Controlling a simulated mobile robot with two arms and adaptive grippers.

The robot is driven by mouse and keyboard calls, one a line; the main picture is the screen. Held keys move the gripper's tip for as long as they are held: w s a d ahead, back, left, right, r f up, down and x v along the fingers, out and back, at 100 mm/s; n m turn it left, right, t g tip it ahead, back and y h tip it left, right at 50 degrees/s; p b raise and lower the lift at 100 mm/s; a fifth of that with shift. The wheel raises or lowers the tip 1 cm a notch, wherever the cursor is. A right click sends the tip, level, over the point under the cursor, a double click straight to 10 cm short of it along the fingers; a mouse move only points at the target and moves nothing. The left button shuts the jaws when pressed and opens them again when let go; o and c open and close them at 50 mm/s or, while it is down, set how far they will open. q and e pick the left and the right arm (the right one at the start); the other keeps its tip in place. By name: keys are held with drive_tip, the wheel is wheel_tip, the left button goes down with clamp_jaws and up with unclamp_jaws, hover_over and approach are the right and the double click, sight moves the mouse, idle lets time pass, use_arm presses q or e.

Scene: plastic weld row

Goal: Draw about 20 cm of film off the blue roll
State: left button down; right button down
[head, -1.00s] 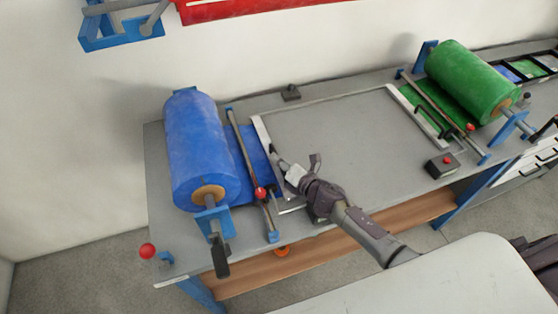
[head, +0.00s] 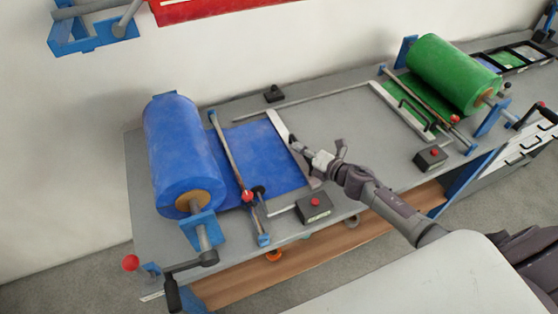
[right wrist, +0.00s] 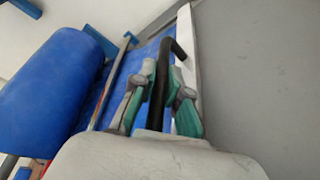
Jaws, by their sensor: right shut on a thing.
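The blue roll (head: 178,150) sits on its stand at the left of the bench. A flat sheet of blue film (head: 262,158) runs from it, under a thin rail (head: 228,155), to a pale draw bar (head: 283,135). My right gripper (head: 318,148) is at this bar. In the right wrist view, its fingers (right wrist: 163,75) are shut on the bar's black handle (right wrist: 157,92). The pale bar (right wrist: 187,60) lies just right of the fingers, with blue film left of it. The left gripper is not in view.
A green roll (head: 450,75) with its own rail and bar stands at the right. Bare grey bench (head: 350,118) lies between the two bars. A button box (head: 314,208) is at the front edge. The blue roll's crank (head: 190,264) juts out in front.

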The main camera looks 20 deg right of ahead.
drive_tip(key=d+b, duration=0.1)
drive_tip(key=d, duration=0.4)
drive_tip(key=shift+w+d, duration=0.1)
drive_tip(key=shift+d, duration=0.1)
drive_tip(key=c, duration=1.2)
unclamp_jaws()
drive_tip(key=shift+s+d, duration=0.1)
drive_tip(key=shift+s, duration=0.4)
drive_tip(key=v, duration=1.1)
drive_tip(key=shift+r, duration=0.1)
